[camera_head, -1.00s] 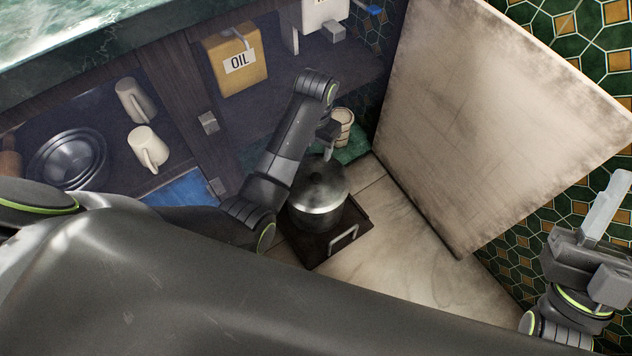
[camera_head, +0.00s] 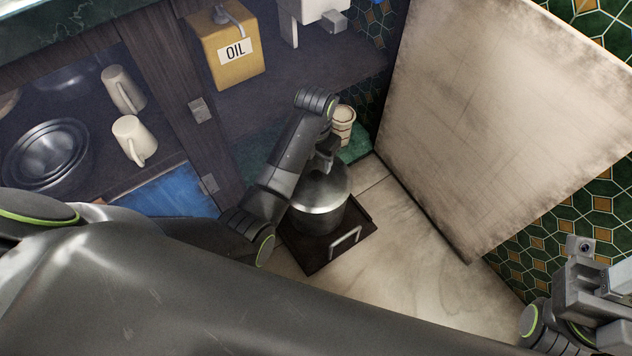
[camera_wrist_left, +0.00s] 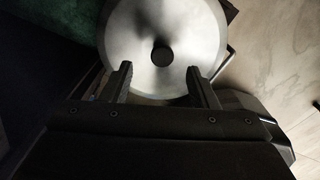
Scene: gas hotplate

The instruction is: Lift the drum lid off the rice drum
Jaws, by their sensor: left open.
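The rice drum (camera_head: 317,217) is a round metal drum standing on a dark tray with a handle. Its drum lid (camera_head: 328,187) is on top, a shiny metal disc partly hidden by my left gripper (camera_head: 328,152). In the left wrist view the lid (camera_wrist_left: 190,50) shows as a pale disc with a dark round knob (camera_wrist_left: 162,55) in its middle. My left gripper (camera_wrist_left: 160,82) is open there, its two fingers apart over the near side of the lid, with the knob beyond the tips. My right gripper (camera_head: 590,270) is at the right edge, far from the drum, partly cut off.
The tray (camera_head: 320,258) sits on a pale stone floor beside a large leaning board (camera_head: 490,110). A small ribbed cup (camera_head: 343,122) stands behind the drum. The cabinet holds an oil can (camera_head: 228,60), mugs (camera_head: 134,140) and metal bowls (camera_head: 45,155).

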